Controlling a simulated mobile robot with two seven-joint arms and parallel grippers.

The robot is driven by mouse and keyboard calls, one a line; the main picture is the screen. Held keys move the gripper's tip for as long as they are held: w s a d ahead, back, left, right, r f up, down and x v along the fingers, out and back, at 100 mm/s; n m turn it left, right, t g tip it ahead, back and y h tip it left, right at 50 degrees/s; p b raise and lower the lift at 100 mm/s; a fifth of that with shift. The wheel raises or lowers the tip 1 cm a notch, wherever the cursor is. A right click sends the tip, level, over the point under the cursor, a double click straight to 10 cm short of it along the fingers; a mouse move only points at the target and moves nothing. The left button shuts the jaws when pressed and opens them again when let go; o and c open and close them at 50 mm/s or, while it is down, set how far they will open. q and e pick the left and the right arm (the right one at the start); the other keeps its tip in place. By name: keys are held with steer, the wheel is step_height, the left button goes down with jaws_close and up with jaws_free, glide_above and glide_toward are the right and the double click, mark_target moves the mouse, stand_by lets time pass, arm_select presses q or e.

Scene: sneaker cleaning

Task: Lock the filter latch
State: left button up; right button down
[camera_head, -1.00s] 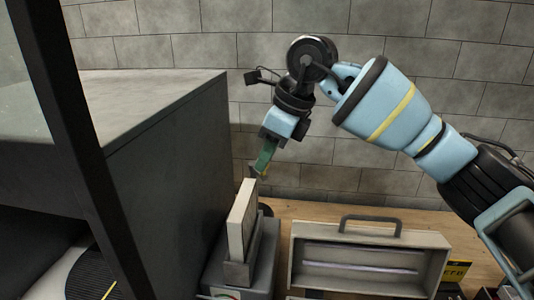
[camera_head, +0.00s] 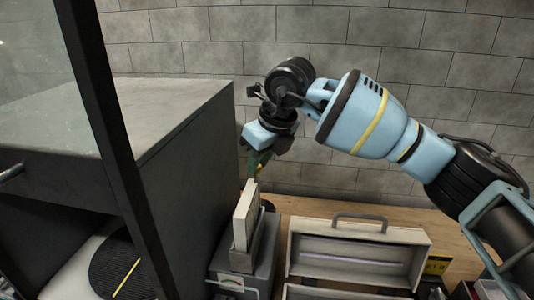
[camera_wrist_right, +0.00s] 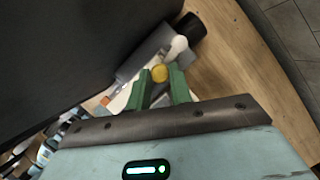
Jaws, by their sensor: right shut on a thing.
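The pale, flat filter panel (camera_head: 244,215) stands upright in a grey unit (camera_head: 240,268) beside the dark cabinet. My right gripper (camera_head: 258,174) is at the panel's far upper edge, its green fingers pointing down. In the right wrist view, the gripper (camera_wrist_right: 160,82) is shut on a round yellow knob (camera_wrist_right: 160,73), which appears to be the filter latch. The knob sits between the two fingertips. The latch's lower part is hidden by the fingers, so I cannot tell its exact position. My left gripper is not in view.
A large dark cabinet (camera_head: 190,165) stands close on the left. An open pale toolbox (camera_head: 350,235) with a handle stands to the right on the wooden table. A black cylinder (camera_wrist_right: 190,27) and a white rounded piece (camera_wrist_right: 178,45) are just beyond the knob.

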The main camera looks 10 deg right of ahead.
steer(key=shift+a+r+m+h+p, duration=0.3)
steer(key=shift+r+m+p, duration=0.1)
steer(key=shift+m, duration=0.3)
steer(key=shift+a+f+m, duration=0.2)
steer(key=shift+m, duration=0.2)
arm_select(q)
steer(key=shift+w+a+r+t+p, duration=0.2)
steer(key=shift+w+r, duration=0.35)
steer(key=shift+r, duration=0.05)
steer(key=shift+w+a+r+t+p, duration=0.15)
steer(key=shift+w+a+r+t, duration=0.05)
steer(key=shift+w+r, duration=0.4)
arm_select(e)
steer(key=shift+w+a+f+m, duration=0.1)
steer(key=shift+m, duration=0.2)
steer(key=shift+h, duration=0.3)
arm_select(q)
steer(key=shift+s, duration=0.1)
arm_select(e)
steer(key=shift+f, duration=0.1)
steer(key=c, duration=1.3)
jaws_free()
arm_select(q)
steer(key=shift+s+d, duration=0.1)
arm_select(e)
steer(key=shift+v, duration=3.9)
